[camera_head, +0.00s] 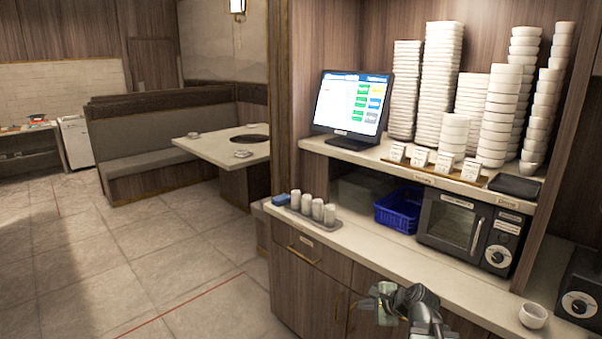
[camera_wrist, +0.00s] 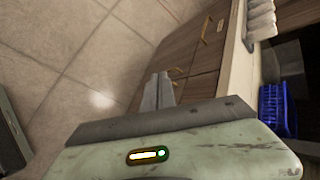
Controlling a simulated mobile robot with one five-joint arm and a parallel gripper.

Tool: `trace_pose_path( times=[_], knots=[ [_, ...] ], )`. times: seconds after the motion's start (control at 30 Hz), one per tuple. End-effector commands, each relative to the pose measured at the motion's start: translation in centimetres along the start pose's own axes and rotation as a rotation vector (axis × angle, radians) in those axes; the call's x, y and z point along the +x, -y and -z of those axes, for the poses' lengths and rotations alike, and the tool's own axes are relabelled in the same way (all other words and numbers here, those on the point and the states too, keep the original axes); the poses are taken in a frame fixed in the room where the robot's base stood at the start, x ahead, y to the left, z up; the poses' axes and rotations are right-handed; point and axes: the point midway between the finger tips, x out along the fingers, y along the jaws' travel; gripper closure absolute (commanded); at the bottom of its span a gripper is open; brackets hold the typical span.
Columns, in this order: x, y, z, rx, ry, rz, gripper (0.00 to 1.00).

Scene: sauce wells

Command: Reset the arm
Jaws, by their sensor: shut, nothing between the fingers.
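My gripper (camera_wrist: 160,84) shows in the wrist view with its grey fingers together and nothing between them. In the head view, my gripper (camera_head: 372,304) is at the bottom, right of the middle, in front of the wooden cabinet doors and near the counter's front edge. It appears apart from the counter. My folded arm partly hides the cabinet behind it.
The counter (camera_head: 345,238) holds several white cups (camera_head: 318,208) on a grey tray, a blue basket (camera_head: 399,210), a microwave (camera_head: 455,226) and a white bowl (camera_head: 533,315). A monitor (camera_head: 351,103) and stacked bowls stand on the shelf above. Open tiled floor (camera_head: 150,255) lies left.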

Motion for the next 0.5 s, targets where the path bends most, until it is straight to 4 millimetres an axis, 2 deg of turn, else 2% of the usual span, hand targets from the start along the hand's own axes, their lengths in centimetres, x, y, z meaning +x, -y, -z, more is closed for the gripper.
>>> trace_pose_path(
  times=[0.03, 0.1, 0.2, 0.27, 0.4, 0.5],
  knots=[
    [0.6, -0.9, -3.0, -0.120, 0.014, -0.070, 1.00],
    [1.5, -3.1, -6.0, -0.318, 0.028, -0.181, 1.00],
    [1.7, -7.0, -9.1, -0.654, 0.054, -0.371, 1.00],
    [1.2, -9.1, -9.2, -0.840, 0.069, -0.484, 1.00],
    [-1.3, -12.4, -6.0, -1.151, 0.113, -0.713, 1.00],
    [-3.0, -13.7, -4.5, -1.305, 0.174, -0.831, 1.00]
  ],
)
